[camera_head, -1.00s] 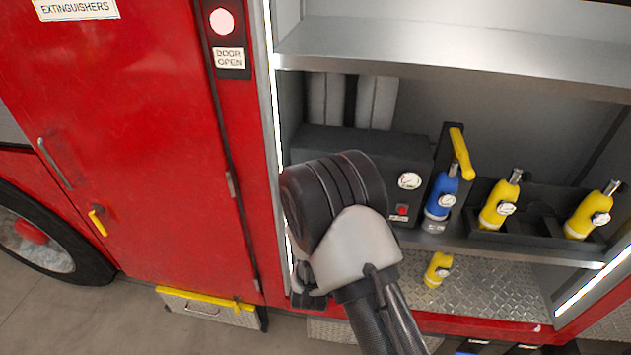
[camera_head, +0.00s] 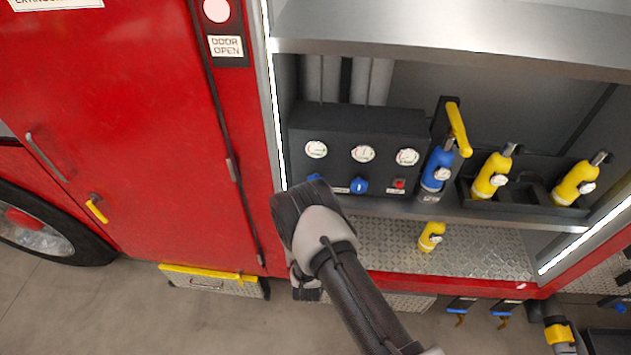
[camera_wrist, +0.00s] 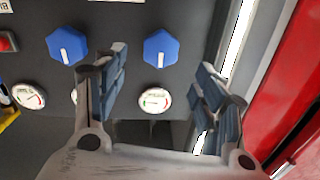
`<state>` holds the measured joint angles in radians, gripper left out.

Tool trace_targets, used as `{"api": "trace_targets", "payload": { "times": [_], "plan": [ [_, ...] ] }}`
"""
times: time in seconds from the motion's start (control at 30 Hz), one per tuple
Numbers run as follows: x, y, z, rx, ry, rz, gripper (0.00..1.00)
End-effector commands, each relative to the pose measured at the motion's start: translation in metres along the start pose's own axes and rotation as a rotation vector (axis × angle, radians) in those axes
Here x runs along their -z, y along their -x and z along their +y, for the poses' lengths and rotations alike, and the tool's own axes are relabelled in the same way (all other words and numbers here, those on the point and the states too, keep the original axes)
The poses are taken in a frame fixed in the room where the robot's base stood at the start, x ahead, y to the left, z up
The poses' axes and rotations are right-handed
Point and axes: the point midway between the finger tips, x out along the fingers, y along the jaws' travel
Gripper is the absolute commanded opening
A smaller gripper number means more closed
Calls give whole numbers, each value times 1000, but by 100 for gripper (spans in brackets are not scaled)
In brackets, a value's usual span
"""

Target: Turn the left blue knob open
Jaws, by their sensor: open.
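A black pump panel (camera_head: 330,135) stands in the shelf bay. The left blue knob (camera_head: 314,177) is partly covered by my wrist at the panel's lower left. In the upside-down wrist view this knob (camera_wrist: 160,48) is the right one, six-sided with a white mark along it. The other blue knob (camera_head: 358,186) also shows in the wrist view (camera_wrist: 67,45), left of my fingers. My gripper (camera_wrist: 163,75) is open and empty. Its fingers lie to either side of the left knob in the picture; whether they reach its depth I cannot tell. The head view hides the fingers.
Several gauges (camera_head: 363,153) sit above the knobs, and a red switch (camera_head: 399,183) is to the right. A blue extinguisher (camera_head: 437,168) and yellow ones (camera_head: 491,175) stand farther right. The compartment's bright left edge and red door (camera_head: 120,130) are close to my gripper.

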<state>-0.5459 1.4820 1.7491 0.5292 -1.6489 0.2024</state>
Motion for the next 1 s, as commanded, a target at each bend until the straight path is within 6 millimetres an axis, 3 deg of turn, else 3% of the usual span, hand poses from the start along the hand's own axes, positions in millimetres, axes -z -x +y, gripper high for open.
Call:
{"api": "trace_targets", "payload": {
  "times": [0.2,0.4,0.6,0.87,1.0],
  "plan": [
    [1,-48,1,-1,-1,3,64],
    [0,-80,0,0,-1,1,64],
    [0,-95,0,-1,1,0,64],
    [0,-96,0,0,1,-1,64],
    [0,-96,0,0,1,-1,56]
  ]
}}
